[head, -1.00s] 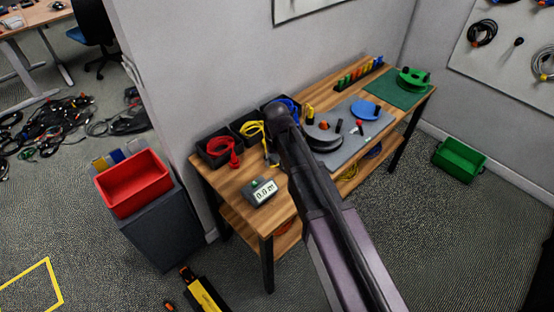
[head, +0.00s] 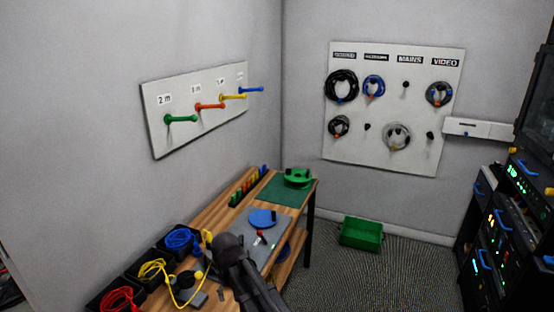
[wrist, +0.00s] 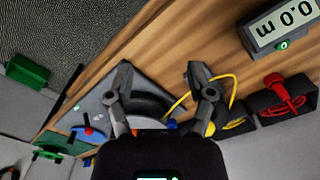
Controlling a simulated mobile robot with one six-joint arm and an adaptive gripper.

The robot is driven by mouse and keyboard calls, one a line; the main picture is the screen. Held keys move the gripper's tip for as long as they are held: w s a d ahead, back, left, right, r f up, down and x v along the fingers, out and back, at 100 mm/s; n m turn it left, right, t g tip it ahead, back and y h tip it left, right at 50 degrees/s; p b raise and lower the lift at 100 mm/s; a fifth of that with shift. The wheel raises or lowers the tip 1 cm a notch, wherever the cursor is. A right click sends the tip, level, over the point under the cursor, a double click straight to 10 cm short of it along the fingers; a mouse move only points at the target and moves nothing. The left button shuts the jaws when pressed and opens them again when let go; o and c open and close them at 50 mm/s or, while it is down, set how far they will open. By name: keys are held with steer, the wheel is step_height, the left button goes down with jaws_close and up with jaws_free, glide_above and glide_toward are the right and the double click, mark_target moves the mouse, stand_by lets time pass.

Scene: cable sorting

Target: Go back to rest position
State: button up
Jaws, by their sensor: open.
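My gripper (wrist: 159,74) is open in the wrist view, its two fingers spread apart with nothing between them. It is above the wooden workbench (wrist: 180,40). A grey mat (wrist: 90,100) and a dark round base (wrist: 150,103) lie beyond the left finger. A yellow cable (wrist: 181,105) runs behind the right finger towards its black bin. In the head view my dark arm reaches over the bench from the bottom edge, and the gripper's fingers cannot be made out there.
Black bins hold red (head: 117,299), yellow (head: 152,269) and blue (head: 179,238) cables. A digital meter (wrist: 283,25) stands on the bench. A green crate (head: 361,233) is on the floor. A peg board (head: 155,136) and a cable board (head: 394,145) hang on the walls. An equipment rack (head: 507,215) stands right.

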steer(key=s+d+m, duration=0.2)
steer(key=d+m, duration=0.1)
steer(key=d, duration=1.2)
steer(key=s+d+m, duration=0.2)
steer(key=d, duration=1.4)
steer(key=shift+s+m, duration=0.4)
steer(key=shift+a, duration=0.1)
